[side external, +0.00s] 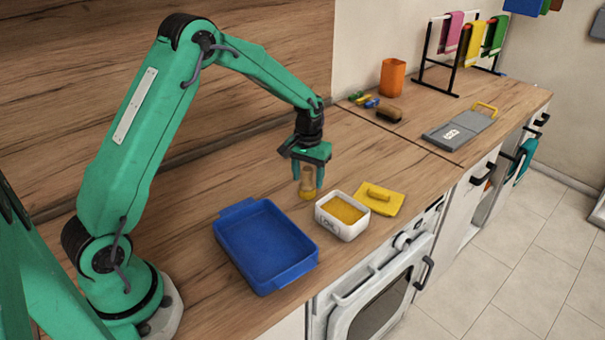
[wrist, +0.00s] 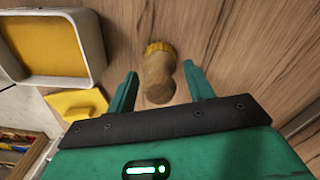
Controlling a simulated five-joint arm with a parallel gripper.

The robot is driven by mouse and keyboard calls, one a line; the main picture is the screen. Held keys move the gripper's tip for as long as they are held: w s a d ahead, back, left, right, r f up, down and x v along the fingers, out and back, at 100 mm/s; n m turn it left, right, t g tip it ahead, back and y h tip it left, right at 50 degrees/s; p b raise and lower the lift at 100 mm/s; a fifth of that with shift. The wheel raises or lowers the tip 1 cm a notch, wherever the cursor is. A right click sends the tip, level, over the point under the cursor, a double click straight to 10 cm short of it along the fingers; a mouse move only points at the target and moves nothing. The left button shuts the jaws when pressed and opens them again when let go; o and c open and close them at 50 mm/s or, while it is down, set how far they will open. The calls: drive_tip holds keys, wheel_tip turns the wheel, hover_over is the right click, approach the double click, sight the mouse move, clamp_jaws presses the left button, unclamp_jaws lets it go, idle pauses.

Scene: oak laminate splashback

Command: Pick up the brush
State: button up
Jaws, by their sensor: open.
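The brush (side external: 307,184), with a tan wooden handle and a yellow end, stands on the wooden counter between the fingers of my gripper (side external: 308,173). In the wrist view the brush (wrist: 158,72) lies between the two green fingers of my gripper (wrist: 160,78), its yellow end farthest from the palm. My gripper is open and points down. In the side view the fingers partly cover the handle.
A blue tray (side external: 256,250) and a white tub (side external: 326,223) with yellow contents are close by. A yellow lid (side external: 387,203) lies beside the tub.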

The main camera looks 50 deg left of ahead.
idle(0.3)
drive_tip(key=c, duration=1.1)
drive_tip(key=shift+o, duration=0.2)
drive_tip(key=shift+r, duration=0.1)
drive_tip(key=shift+r, duration=0.7)
drive_tip(key=r, duration=0.1)
drive_tip(key=d+r, duration=0.1)
drive_tip(key=r, duration=0.1)
drive_tip(key=shift+s+r, duration=0.1)
drive_tip(key=shift+s, duration=0.05)
drive_tip(key=s+d+r, duration=0.4)
drive_tip(key=d+r, duration=0.2)
drive_tip(key=d, duration=0.3)
drive_tip(key=shift+d+r, duration=0.15)
drive_tip(key=shift+d, duration=0.25)
